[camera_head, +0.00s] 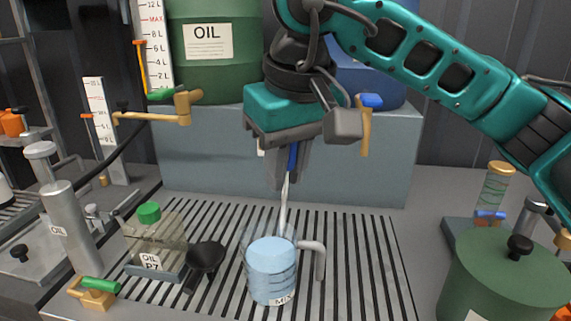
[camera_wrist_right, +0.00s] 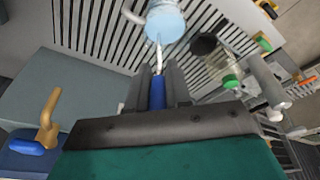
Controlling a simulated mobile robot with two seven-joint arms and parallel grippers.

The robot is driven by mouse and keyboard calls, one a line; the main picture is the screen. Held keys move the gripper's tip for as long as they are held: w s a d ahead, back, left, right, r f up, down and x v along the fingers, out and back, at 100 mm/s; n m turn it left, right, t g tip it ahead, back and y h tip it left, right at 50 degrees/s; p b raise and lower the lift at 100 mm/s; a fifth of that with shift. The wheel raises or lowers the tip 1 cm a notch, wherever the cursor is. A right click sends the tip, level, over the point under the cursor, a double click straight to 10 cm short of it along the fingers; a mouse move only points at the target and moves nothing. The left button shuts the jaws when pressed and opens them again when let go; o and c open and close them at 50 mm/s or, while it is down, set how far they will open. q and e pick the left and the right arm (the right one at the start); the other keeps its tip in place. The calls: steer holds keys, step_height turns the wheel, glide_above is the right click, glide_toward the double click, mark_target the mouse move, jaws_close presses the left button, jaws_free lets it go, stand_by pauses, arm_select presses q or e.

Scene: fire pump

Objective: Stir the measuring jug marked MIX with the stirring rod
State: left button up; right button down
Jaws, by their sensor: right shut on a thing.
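The measuring jug marked MIX (camera_head: 271,275) stands upright on the slatted grate and holds light blue liquid. Its handle points right. My right gripper (camera_head: 290,178) is above the jug, pointing down, shut on the blue grip of the stirring rod (camera_head: 285,205). The rod's pale shaft runs down to the jug; its lower end looks to be inside the jug's mouth, but the tip's depth is hard to tell. In the right wrist view the rod's blue grip (camera_wrist_right: 158,92) sits between the fingers and the jug (camera_wrist_right: 165,22) lies beyond. My left gripper is not in view.
A bottle labelled OIL P7 (camera_head: 150,245) and a black scoop-like item (camera_head: 206,258) stand left of the jug. A green lidded pot (camera_head: 500,280) is at the right. A green OIL drum (camera_head: 207,50) and brass taps (camera_head: 183,108) are behind. The grate right of the jug is clear.

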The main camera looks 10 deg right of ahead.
steer(key=shift+r, duration=0.1)
step_height(320, 180, up, 5)
steer(key=p, duration=0.4)
stand_by(0.6)
steer(key=shift+s, duration=0.1)
stand_by(0.5)
